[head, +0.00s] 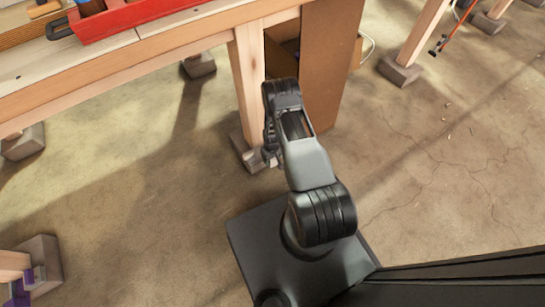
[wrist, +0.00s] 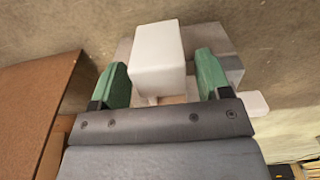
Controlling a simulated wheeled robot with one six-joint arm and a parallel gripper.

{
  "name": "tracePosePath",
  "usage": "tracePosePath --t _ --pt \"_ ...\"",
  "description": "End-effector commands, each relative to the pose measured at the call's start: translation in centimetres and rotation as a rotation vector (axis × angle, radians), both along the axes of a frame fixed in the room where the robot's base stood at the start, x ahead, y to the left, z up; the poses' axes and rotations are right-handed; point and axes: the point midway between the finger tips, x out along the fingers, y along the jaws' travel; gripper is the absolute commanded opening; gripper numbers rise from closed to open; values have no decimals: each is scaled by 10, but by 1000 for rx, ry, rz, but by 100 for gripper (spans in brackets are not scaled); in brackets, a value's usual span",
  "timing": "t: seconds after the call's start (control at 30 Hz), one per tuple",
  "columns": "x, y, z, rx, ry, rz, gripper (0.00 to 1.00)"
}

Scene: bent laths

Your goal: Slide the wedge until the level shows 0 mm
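In the wrist view, a pale block (wrist: 157,48), which looks like the wedge or its grip end, stands between my gripper's green fingers (wrist: 163,84). The fingers are spread on either side of it, with a gap at the right finger and a smaller one at the left. A grey foot block (wrist: 226,62) lies behind it. In the head view, my gripper (head: 269,150) is low beside the table leg (head: 246,80) and its grey foot block (head: 240,150); the arm hides much of this spot. I cannot make out a level or its reading.
A brown board (head: 333,65) stands just right of the leg, and shows at left in the wrist view (wrist: 35,110). A red toolbox (head: 120,18) sits on the wooden bench top (head: 190,22). Other legs stand on foot blocks (head: 400,68). The concrete floor is mostly clear.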

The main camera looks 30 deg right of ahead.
Motion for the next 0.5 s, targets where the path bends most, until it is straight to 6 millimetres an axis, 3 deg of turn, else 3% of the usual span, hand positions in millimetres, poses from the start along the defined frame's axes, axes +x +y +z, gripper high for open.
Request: tracePosePath --t 0.07,0.5 --pt "0 0 0 0 0 0 63" --pt "0 0 0 0 0 0 21"
